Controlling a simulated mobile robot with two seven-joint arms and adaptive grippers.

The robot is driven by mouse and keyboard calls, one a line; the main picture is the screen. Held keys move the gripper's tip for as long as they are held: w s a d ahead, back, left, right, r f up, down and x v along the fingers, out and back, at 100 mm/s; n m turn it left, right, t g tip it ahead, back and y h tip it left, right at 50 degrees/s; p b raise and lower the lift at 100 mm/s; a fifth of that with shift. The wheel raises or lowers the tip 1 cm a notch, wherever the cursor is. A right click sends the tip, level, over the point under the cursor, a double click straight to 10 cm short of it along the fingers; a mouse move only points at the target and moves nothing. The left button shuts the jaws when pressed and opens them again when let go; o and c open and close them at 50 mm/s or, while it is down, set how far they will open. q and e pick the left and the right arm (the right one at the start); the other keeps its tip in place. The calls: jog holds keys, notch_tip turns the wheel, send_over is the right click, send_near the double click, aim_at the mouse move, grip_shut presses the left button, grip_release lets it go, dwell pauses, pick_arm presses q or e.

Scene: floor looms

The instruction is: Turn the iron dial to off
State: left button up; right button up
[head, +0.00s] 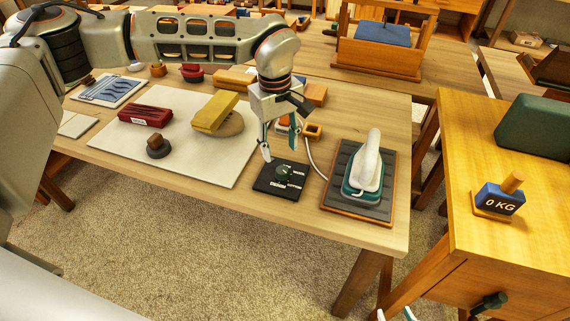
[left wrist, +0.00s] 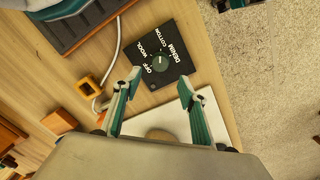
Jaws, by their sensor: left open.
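The dial (head: 284,173) is a dark green round knob on a black square panel (head: 266,188) on the table. In the left wrist view the dial (left wrist: 160,60) has a short pale mark, and the panel reads OFF, WOOL, COTTON and DENIM around it. I cannot tell for sure which word the mark faces. My left gripper (head: 281,145) is open and empty, pointing down just above and behind the panel. Its fingertips (left wrist: 159,84) are apart, short of the dial. The white and teal iron (head: 367,170) rests on a dark ribbed pad. My right gripper (head: 395,314) shows only its separated fingertips at the bottom edge.
A pale cord (head: 314,160) runs between the panel and the iron's pad (head: 345,205). A white board (head: 200,171) holds red and yellow items.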

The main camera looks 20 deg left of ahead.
aim_at(281, 169)
pick_arm(q)
notch_tip(281, 169, down, 8)
jog(key=shift+w+d+r, duration=0.1)
jog(key=shift+r, duration=0.05)
dwell(0.3)
jog(key=c, duration=1.1)
